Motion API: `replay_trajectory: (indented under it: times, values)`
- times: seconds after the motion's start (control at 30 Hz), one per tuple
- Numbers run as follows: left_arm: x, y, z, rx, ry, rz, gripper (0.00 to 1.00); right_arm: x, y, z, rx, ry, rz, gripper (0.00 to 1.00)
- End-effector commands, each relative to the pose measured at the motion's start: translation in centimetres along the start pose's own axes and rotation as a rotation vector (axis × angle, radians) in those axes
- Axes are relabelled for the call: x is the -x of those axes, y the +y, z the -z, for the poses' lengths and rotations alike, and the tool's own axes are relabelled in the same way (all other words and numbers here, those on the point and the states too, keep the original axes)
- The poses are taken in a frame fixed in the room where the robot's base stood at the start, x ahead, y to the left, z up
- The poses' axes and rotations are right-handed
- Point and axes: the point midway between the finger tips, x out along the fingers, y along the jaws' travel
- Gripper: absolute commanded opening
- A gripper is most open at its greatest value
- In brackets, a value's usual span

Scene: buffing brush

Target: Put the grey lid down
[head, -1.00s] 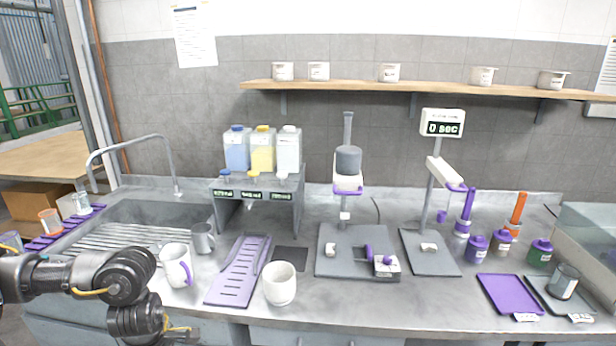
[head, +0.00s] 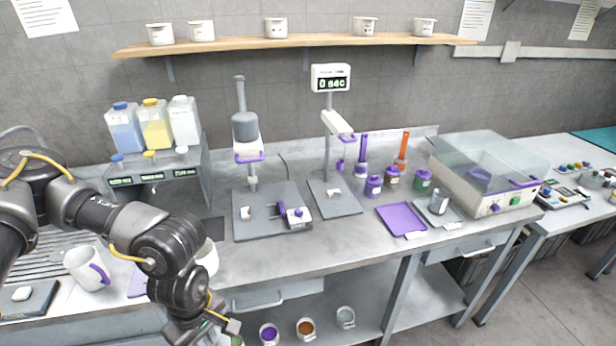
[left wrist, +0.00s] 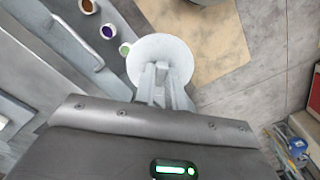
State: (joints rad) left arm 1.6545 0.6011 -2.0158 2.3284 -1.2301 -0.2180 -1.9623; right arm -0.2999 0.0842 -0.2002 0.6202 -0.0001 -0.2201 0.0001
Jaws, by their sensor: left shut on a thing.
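The grey lid (left wrist: 160,50) is a pale round disc in the left wrist view. My left gripper (left wrist: 161,72) is shut on it, holding it with the floor and the bench front showing beyond. In the head view my left gripper (head: 232,328) is at the bottom edge, in front of the bench; the lid cannot be made out there. My right gripper is not in view.
The grey worktop (head: 310,245) has clear room along its front. A white mug (head: 85,267) stands at left. Several small pots, including a purple-filled one (head: 269,334), sit on the lower shelf.

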Motion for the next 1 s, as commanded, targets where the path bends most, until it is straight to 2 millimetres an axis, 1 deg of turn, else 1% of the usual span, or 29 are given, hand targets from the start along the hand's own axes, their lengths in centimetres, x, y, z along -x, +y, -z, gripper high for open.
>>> replay_trajectory:
  times: [0.03,0.17,0.2,0.3,0.43,0.53,0.6,0.67,0.8,0.83,0.9,1.0]
  values:
    - [2.1,1.2,0.6,-0.036,0.008,-0.009,0.00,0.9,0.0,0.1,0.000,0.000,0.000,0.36]
    - [6.2,3.8,1.8,-0.120,0.006,-0.009,0.00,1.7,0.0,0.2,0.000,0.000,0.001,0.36]
    - [7.4,4.7,2.1,-0.138,0.006,-0.009,0.00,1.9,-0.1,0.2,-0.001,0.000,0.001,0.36]
    - [9.8,6.3,2.2,-0.168,0.002,-0.006,0.00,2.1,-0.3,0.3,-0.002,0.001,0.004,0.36]
    - [11.6,7.4,2.5,-0.177,0.000,-0.003,0.00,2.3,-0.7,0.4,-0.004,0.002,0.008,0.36]
    - [12.2,7.6,2.6,-0.177,-0.002,0.000,0.00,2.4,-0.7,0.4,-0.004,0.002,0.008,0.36]
    - [12.1,7.6,2.6,-0.180,-0.002,0.000,0.00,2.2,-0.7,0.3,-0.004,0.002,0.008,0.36]
    - [11.3,7.6,2.6,-0.210,-0.002,0.001,0.00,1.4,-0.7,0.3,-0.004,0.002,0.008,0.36]
    - [8.4,7.6,2.6,-0.385,-0.002,0.000,0.00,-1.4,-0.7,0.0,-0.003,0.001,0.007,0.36]
    - [8.0,7.6,2.6,-0.425,-0.002,0.000,0.00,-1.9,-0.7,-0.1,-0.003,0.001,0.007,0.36]
    - [7.2,7.6,2.6,-0.503,-0.002,0.000,0.00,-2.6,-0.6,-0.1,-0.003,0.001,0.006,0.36]
    - [6.9,7.6,2.6,-0.566,-0.001,-0.001,0.00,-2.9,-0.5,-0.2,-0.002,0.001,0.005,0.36]
